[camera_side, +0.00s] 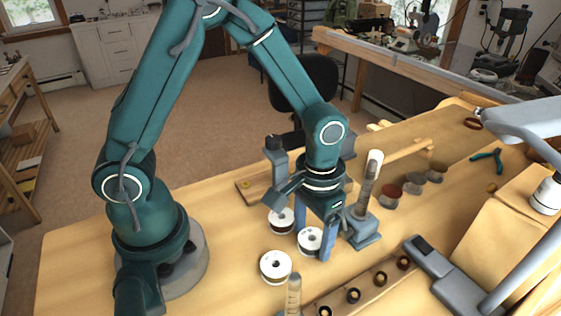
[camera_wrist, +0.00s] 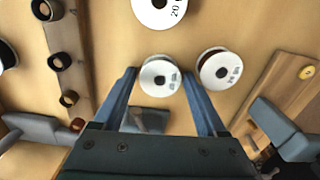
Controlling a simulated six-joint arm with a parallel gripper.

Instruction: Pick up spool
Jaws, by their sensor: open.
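Three white spools with dark centre holes lie flat on the wooden bench. One spool (camera_side: 310,242) sits between the fingertips of my gripper (camera_side: 314,246), and the wrist view shows this spool (camera_wrist: 160,78) framed by the two fingers. My gripper is open, pointing down, with gaps beside the spool. A second spool (camera_side: 281,221) lies behind it and appears close to the right finger in the wrist view (camera_wrist: 220,69). The third spool (camera_side: 275,267) lies nearer the front, cut off at the top of the wrist view (camera_wrist: 160,9). Whether the fingers touch a spool is unclear.
A grey stand with an upright post (camera_side: 370,180) is just right of my gripper. A wooden rail with dark rings (camera_side: 380,279) runs along the front right. A wooden board (camera_side: 247,190) lies behind. Teal pliers (camera_side: 487,157) lie far right. The bench's left-front area is clear.

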